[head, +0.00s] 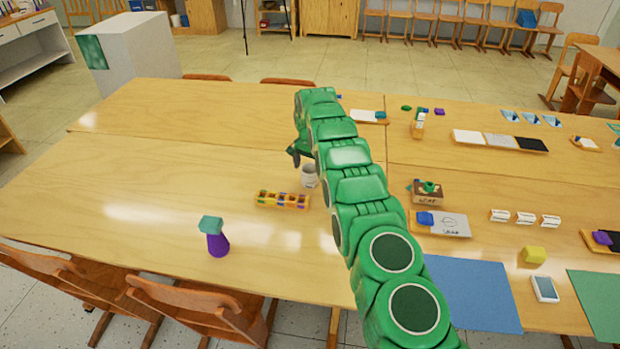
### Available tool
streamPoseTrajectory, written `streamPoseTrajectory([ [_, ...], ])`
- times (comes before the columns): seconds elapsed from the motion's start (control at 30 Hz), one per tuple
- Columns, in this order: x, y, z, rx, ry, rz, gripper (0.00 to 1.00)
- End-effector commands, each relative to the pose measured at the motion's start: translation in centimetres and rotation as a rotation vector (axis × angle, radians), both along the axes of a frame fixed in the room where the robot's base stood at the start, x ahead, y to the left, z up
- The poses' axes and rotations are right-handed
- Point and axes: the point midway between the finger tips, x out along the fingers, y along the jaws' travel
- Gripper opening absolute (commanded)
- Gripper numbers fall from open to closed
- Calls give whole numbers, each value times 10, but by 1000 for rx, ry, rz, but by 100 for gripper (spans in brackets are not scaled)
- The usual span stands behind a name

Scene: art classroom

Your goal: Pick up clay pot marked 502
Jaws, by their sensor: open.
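My green arm reaches over the wooden table from the lower right, with my gripper (295,153) at its far end. The gripper is small here, open, and seen from behind. A small whitish-grey cup-shaped pot (308,178) stands on the table just right of and below the gripper, partly hidden by the arm. I cannot tell whether they touch. A purple vase-like object with a teal top (217,240) stands near the front edge, left of the arm. I can read no 502 mark on either, so I cannot tell which is the clay pot.
A yellow tray with coloured pieces (283,200) lies left of the whitish pot. A small box with a green item (427,192), a blue-and-white tray (445,224) and a blue mat (473,293) lie right of the arm. The table's left half is mostly clear. Chairs (195,305) line its front.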

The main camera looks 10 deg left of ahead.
Motion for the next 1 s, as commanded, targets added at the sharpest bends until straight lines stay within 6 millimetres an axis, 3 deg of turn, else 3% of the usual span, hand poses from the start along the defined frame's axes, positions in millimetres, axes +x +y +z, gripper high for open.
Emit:
streamPoseTrajectory([
  [0.27,0,-3,-37,-1,5,0,95],
  [0.53,1,-3,-40,-1,1,0,95],
  [0.93,1,-3,-40,-1,1,0,35],
  [1.0,1,-3,-40,-1,1,0,35],
])
